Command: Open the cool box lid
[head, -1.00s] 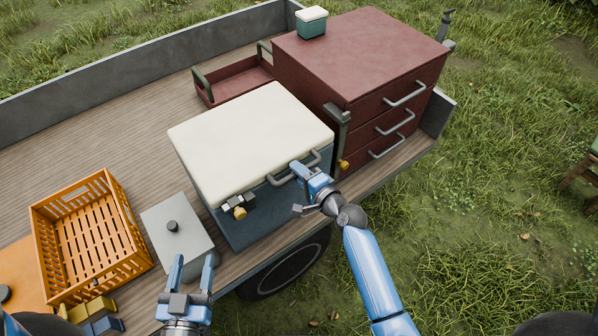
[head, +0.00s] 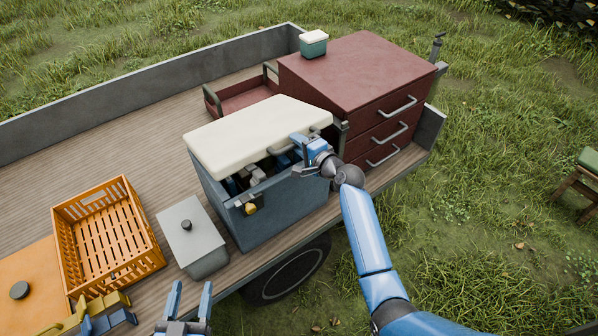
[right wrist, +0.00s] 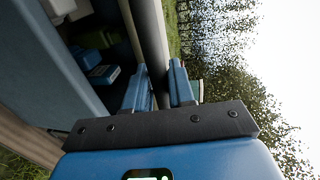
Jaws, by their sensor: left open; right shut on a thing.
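The cool box (head: 270,218) is a blue-grey chest on the trailer bed. Its cream lid (head: 262,130) is raised and tilted, with the near edge up and a dark gap showing the inside. My right gripper (head: 303,148) is at the lid's front edge, shut on the grey lid handle (head: 284,150). In the right wrist view the fingers (right wrist: 160,88) are on either side of the handle bar (right wrist: 149,40), and items in the box show to the left. My left gripper (head: 188,298) is open and empty at the bottom, in front of the trailer edge.
A red drawer cabinet (head: 364,82) stands close right of the box, with a small green and white box (head: 313,44) on top. A grey lidded bin (head: 192,238) and an orange crate (head: 107,237) stand left. Bare bed lies behind the crate.

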